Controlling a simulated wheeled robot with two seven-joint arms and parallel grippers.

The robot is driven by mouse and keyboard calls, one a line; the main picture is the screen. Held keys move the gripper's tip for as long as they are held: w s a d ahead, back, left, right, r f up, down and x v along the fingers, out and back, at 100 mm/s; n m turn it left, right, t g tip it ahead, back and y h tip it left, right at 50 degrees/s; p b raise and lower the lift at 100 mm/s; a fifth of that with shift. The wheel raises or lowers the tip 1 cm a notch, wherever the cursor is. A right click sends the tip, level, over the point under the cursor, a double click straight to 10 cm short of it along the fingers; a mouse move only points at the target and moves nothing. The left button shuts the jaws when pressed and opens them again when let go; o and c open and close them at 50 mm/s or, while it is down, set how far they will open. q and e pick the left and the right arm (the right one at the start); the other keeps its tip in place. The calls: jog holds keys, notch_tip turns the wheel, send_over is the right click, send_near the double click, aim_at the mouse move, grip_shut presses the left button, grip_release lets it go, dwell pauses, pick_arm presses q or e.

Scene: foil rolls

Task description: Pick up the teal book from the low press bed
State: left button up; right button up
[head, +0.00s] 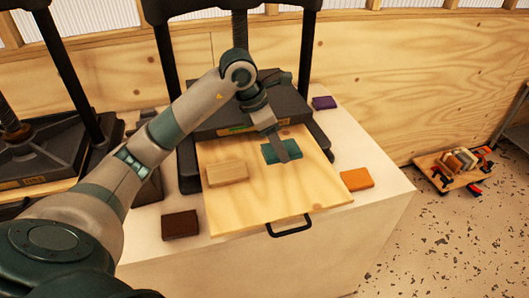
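The teal book (288,152) lies flat on the pale wooden press bed (265,200), right of its middle. My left arm reaches in from the left. Its gripper (283,157) is over the teal book and covers part of it. The view is too small to tell whether the fingers touch the book or how far apart they are. My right gripper is not in view.
A tan block (228,172) shares the bed. An orange book (357,180), a dark brown book (180,224) and a purple book (324,102) lie on the white bench (375,212). The dark press frame (305,60) stands around the bed's rear. A black handle (289,227) sticks out in front.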

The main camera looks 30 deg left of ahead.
pick_arm(q)
jog(key=d+r+b, duration=0.2)
jog(key=d+r, duration=0.2)
jog(key=d, duration=0.2)
jog(key=shift+w+d, duration=0.25)
jog(key=shift+d, duration=0.15)
